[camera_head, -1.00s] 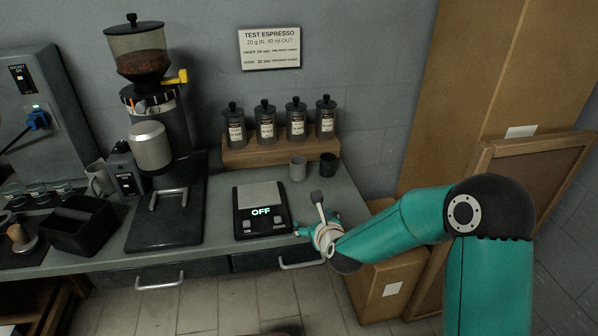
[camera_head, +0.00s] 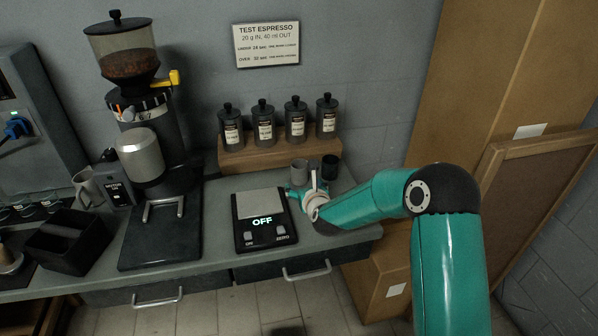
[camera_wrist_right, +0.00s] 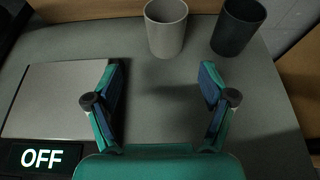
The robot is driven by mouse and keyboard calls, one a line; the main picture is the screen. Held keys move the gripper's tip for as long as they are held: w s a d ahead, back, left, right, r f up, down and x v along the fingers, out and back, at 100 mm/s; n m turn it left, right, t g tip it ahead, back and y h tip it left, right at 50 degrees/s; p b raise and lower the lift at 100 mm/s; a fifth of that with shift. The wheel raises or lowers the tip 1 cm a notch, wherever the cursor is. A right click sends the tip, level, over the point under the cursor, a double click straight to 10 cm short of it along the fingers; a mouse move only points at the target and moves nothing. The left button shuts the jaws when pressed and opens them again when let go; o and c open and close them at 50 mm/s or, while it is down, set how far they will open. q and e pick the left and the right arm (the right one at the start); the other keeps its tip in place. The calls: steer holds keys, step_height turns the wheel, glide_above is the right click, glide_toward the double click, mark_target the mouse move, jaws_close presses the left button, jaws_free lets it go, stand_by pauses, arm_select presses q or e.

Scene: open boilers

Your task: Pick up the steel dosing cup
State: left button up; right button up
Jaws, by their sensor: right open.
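A light grey cup (camera_head: 299,172), which looks like the steel dosing cup, stands upright on the counter in front of the wooden canister stand. In the right wrist view the cup (camera_wrist_right: 166,30) is at the top middle, just ahead of the gap between my fingers. My right gripper (camera_wrist_right: 161,88) is open and empty, with its fingers spread on either side and apart from the cup. In the head view my right gripper (camera_head: 303,190) is just in front of the cup and partly covers its lower part. My left gripper is not in view.
A dark cup (camera_head: 329,167) stands close to the right of the grey cup. A scale (camera_head: 263,233) reading OFF lies to the left of my gripper. The wooden stand (camera_head: 278,152) with canisters is behind. A grinder (camera_head: 150,190) stands farther left.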

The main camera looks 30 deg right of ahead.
mark_target(301, 179)
steer(key=x, duration=0.4)
steer(key=shift+w+d+f+p, duration=0.15)
steer(key=shift+w+p, duration=0.1)
steer(key=shift+p, duration=0.15)
steer(key=shift+w+d+f+p, duration=0.1)
steer(key=shift+w+d+p, duration=0.25)
steer(key=shift+w, duration=0.15)
steer(key=shift+p+x, duration=0.6)
steer(key=shift+x, duration=1.4)
steer(key=shift+s+d+f, duration=0.1)
steer(key=shift+f, duration=0.05)
steer(key=c, duration=1.2)
